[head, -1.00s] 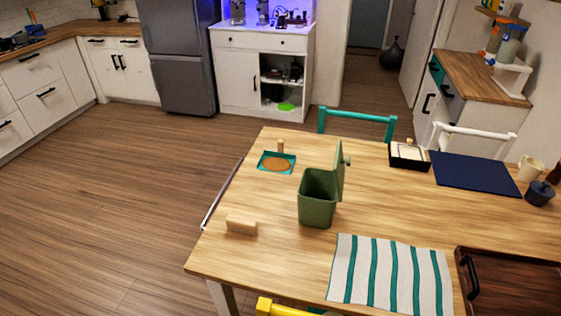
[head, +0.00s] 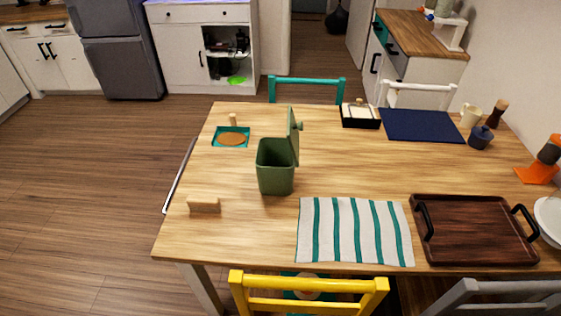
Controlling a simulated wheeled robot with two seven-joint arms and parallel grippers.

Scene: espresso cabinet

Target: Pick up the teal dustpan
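The teal dustpan (head: 216,142) lies on the wooden table near its far left corner. It is a shallow square pan with a brown heap in it, and a short upright wooden handle (head: 233,120) rises at its back edge. Neither of my grippers is in the head view.
A green lidded bin (head: 275,172) stands right of the dustpan. A wooden block-like piece (head: 204,206) lies near the left edge. A striped cloth (head: 354,232), a dark tray (head: 472,228) and a navy mat (head: 422,125) lie rightward. A yellow chair (head: 308,284) is at the near edge.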

